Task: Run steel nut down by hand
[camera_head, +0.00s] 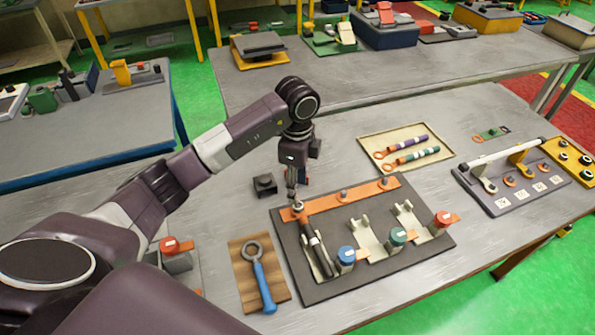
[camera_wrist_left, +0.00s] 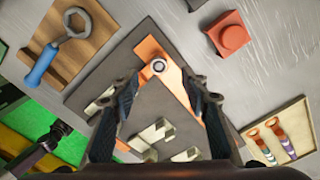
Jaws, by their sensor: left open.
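The small steel nut (camera_head: 298,206) sits at the left end of an orange bar (camera_head: 325,202) on a dark board. In the left wrist view the nut (camera_wrist_left: 158,66) is a round metal ring on the orange strip. My left gripper (camera_head: 293,196) points down right over it. In the left wrist view the gripper's fingers (camera_wrist_left: 160,78) are spread, with the nut appearing between their tips; contact cannot be told. A dark lead (camera_head: 316,252) runs from that end into a holder. Two other studs (camera_head: 342,196) (camera_head: 383,183) stand along the bar. My right gripper is out of view.
A blue-handled ring wrench (camera_head: 263,280) lies on a brown mat left of the board. A dark block (camera_head: 264,184) and a red block (camera_wrist_left: 230,36) stand near the gripper. Blue, green and red capped posts line the board's front. A tray (camera_head: 376,145) of leads lies behind.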

